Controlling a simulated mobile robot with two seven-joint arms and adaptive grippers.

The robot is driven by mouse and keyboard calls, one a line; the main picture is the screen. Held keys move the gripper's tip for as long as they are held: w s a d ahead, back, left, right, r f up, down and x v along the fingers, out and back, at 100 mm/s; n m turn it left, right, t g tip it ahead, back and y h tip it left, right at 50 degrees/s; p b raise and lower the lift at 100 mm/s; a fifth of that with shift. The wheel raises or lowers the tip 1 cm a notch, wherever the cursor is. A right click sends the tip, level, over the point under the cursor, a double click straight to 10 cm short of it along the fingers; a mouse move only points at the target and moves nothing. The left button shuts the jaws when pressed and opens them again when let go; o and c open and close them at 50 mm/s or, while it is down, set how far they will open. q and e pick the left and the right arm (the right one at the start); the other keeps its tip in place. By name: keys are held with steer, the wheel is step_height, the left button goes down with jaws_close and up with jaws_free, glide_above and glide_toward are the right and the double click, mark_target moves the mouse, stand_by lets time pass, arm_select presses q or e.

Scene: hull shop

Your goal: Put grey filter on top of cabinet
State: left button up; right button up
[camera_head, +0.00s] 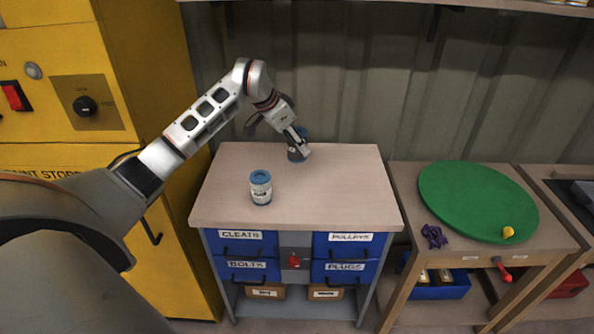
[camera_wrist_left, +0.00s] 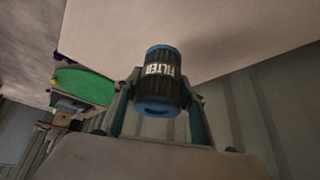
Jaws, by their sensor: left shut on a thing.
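My left gripper (camera_head: 298,143) is shut on a dark grey filter (camera_head: 297,155) with blue ends, at the back of the beige top of the drawer cabinet (camera_head: 340,190). In the left wrist view the filter (camera_wrist_left: 163,85) sits between the two fingers (camera_wrist_left: 160,110), its white FILTER label showing. I cannot tell whether its base touches the top. A second can (camera_head: 261,188) with a blue lid and white label stands upright on the same top, nearer the front and left. My right gripper is not in view.
A tall yellow cabinet (camera_head: 150,60) stands left of the drawer cabinet. At right, a wooden table (camera_head: 405,185) bears a green disc (camera_head: 475,200), a purple thing (camera_head: 434,236) and a yellow knob (camera_head: 508,232). The right part of the beige top is clear. A corrugated wall (camera_head: 350,80) is behind.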

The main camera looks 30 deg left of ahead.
arm_select(q)
step_height(320, 180, down, 10)
steer(key=shift+r+b, duration=0.2)
steer(key=shift+b, duration=0.15)
steer(key=shift+f, duration=0.1)
steer(key=o, duration=1.2)
steer(key=shift+c, duration=0.2)
